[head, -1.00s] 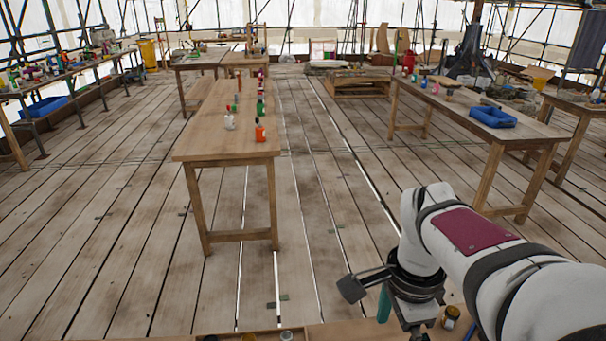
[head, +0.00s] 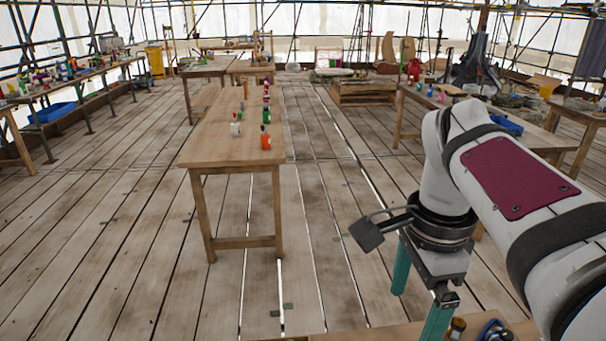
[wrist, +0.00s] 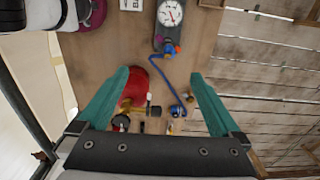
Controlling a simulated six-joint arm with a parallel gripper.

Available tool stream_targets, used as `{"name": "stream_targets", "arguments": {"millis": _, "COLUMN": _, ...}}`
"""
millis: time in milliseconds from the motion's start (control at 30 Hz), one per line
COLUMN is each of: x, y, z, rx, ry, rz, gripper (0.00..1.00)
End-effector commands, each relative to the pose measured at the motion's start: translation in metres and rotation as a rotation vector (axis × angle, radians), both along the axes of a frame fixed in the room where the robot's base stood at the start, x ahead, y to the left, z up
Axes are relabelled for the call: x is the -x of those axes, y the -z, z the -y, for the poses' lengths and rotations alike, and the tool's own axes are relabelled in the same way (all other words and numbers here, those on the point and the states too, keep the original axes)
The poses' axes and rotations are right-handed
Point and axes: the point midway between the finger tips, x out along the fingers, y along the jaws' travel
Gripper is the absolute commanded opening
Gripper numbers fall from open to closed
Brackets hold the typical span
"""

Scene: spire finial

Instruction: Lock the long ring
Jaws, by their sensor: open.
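My gripper (wrist: 160,82) shows in the wrist view as two teal fingers set wide apart with nothing held between them. It points down over a wooden bench top (wrist: 205,40). In the head view my gripper (head: 413,300) is at the lower right, above the near bench edge (head: 390,334). I cannot pick out the long ring for certain in either view.
A round white gauge (wrist: 170,14) on a grey body stands at the top of the wrist view. A white card (wrist: 132,4) lies left of it. In the head view a wooden table (head: 225,150) with small bottles stands ahead, with open plank floor around it.

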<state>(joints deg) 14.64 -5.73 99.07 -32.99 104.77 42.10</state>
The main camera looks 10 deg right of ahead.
Motion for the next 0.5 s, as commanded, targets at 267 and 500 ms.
{"name": "stream_targets", "arguments": {"millis": 267, "x": 0.094, "y": 0.082, "z": -0.08, "rx": -0.107, "ry": -0.749, "rz": 0.028, "gripper": 1.0}}
{"name": "stream_targets", "arguments": {"millis": 500, "x": 0.144, "y": 0.132, "z": -0.106, "rx": -0.154, "ry": -1.086, "rz": 0.069, "gripper": 0.75}}
